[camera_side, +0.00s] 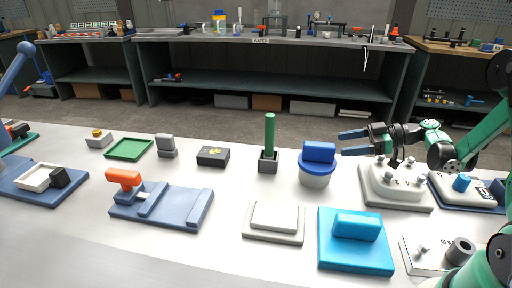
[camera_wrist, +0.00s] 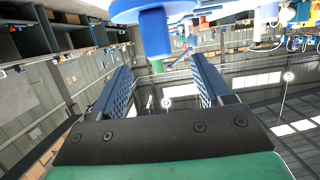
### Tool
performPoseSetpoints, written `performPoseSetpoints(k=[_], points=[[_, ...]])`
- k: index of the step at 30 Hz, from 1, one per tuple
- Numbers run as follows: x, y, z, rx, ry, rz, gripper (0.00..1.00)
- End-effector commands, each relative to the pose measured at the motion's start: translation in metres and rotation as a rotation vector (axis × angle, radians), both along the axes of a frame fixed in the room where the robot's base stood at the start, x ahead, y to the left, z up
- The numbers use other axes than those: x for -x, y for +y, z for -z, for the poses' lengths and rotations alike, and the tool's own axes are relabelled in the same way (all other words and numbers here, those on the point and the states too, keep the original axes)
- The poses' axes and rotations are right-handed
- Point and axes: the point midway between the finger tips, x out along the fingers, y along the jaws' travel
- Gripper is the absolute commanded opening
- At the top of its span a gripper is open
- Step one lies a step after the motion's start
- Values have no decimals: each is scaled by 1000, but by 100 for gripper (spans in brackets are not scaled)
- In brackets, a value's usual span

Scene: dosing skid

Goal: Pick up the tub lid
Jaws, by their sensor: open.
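The tub lid (camera_side: 319,166) is a blue disc with a raised blue block handle (camera_side: 320,152). In the wrist view the space between the fingers (camera_wrist: 160,70) is empty. The handle lies beyond the fingertips.
A green post in a dark block (camera_side: 268,160) stands left of the tub. A pale valve block (camera_side: 395,188) lies below my gripper. A bright blue block on a plate (camera_side: 355,240) and a white stepped block (camera_side: 275,218) are nearer. Bare bench lies between them.

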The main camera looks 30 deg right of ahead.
Motion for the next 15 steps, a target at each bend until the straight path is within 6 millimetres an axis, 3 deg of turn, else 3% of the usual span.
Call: performPoseSetpoints(k=[15], points=[[-44,45,19,1,0,-2,71]])
